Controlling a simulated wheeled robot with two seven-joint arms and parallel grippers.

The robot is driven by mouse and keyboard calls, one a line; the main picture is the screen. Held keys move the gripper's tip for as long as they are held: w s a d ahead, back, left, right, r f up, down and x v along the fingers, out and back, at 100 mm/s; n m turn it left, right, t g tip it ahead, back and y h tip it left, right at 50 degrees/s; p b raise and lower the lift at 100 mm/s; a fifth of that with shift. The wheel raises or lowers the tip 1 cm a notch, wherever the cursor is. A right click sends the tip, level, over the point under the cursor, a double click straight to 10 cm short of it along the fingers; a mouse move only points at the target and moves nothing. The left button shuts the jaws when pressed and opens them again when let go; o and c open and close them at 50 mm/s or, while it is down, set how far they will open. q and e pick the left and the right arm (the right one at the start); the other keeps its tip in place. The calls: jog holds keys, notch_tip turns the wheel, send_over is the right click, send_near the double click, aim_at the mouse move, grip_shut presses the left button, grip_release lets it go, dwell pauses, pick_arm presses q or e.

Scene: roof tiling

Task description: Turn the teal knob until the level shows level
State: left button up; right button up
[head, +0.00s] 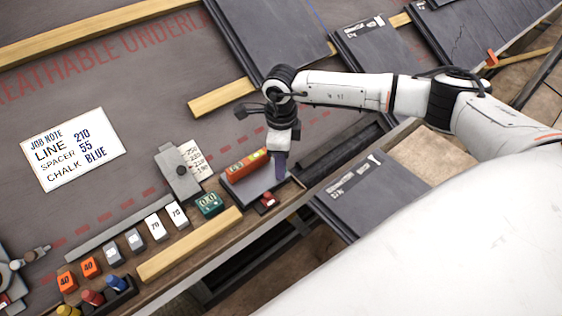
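My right gripper (281,168) points straight down over a grey plate (252,188) on the bench. Its dark fingers are seen edge-on, so I cannot tell whether they are open or shut. An orange-red level (246,163) lies beside the fingers, on their left; its bubble is too small to read. A teal box (208,205) with a display that seems to read 0.0 stands left of the plate. A small red part (268,201) sits at the plate's front edge. I cannot make out a teal knob; the gripper may hide it. My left gripper is not in view.
A job note (74,150) lies on the underlay at left. A grey metal tool (180,172), several small marked blocks (155,226) and a wooden batten (190,245) lie left of the plate. Coloured bottles (92,297) stand at lower left. Dark slates (370,192) lie at right.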

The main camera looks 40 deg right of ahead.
jog(key=o, duration=0.4)
jog(key=shift+o, duration=0.2)
notch_tip(320, 180, up, 10)
jog(key=p, duration=0.1)
jog(key=shift+r+p, duration=0.15)
jog(key=shift+p, duration=0.2)
